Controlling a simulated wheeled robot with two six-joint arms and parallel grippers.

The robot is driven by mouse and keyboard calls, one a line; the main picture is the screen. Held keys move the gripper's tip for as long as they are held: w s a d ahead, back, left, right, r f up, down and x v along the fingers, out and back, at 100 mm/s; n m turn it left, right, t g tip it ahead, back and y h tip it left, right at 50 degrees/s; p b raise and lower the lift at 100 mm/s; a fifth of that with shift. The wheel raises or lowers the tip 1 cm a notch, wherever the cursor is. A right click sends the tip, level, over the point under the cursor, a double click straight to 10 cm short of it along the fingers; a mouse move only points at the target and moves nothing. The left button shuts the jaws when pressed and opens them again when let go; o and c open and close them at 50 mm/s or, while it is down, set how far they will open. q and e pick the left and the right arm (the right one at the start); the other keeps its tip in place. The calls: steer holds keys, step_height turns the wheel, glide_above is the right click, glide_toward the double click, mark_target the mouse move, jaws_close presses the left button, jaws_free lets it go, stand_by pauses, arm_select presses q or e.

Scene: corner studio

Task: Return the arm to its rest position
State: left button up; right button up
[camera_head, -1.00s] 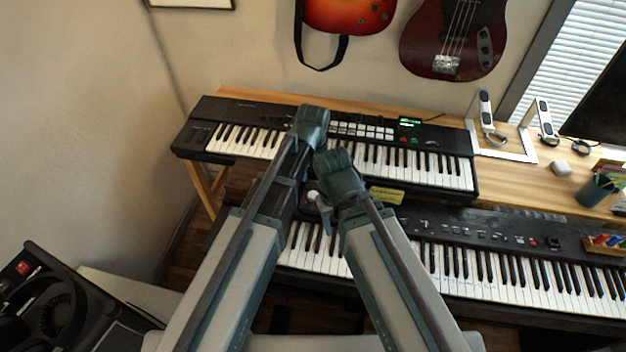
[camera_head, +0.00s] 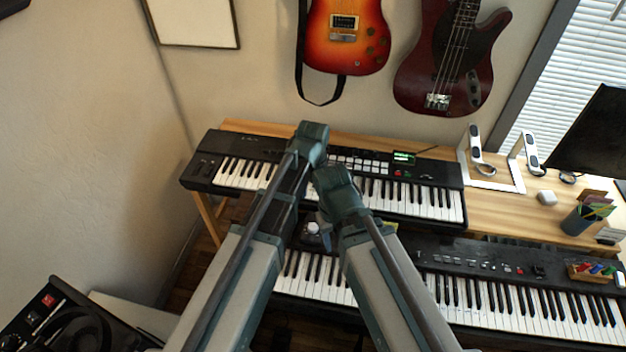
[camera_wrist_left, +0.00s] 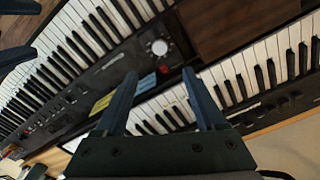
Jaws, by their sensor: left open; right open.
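My two arms rise from the bottom of the head view, bent close together in front of the keyboards. My left arm's dark teal end (camera_head: 312,143) is the higher one. My right arm's end (camera_head: 338,188) is just below and to its right. The jaws are hard to make out there. In the left wrist view, my left gripper (camera_wrist_left: 162,92) has its two dark blue fingers apart with nothing between them. Dark fingers of my right gripper (camera_wrist_left: 18,32) show at the left edge, spread apart.
An upper keyboard (camera_head: 420,200) rests on a wooden desk (camera_head: 500,208); a longer keyboard (camera_head: 470,280) stands in front and lower. Two guitars (camera_head: 345,35) hang on the wall. A monitor (camera_head: 595,130) and pen cup (camera_head: 582,220) are at right, black gear (camera_head: 60,310) at lower left.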

arm_select(q)
steer(key=s+a+n+y, duration=0.1)
steer(key=s+a+n, duration=0.3)
steer(key=s, duration=1)
steer(key=shift+s+a, duration=0.15)
steer(key=shift+a, duration=0.75)
steer(key=shift+s, duration=0.15)
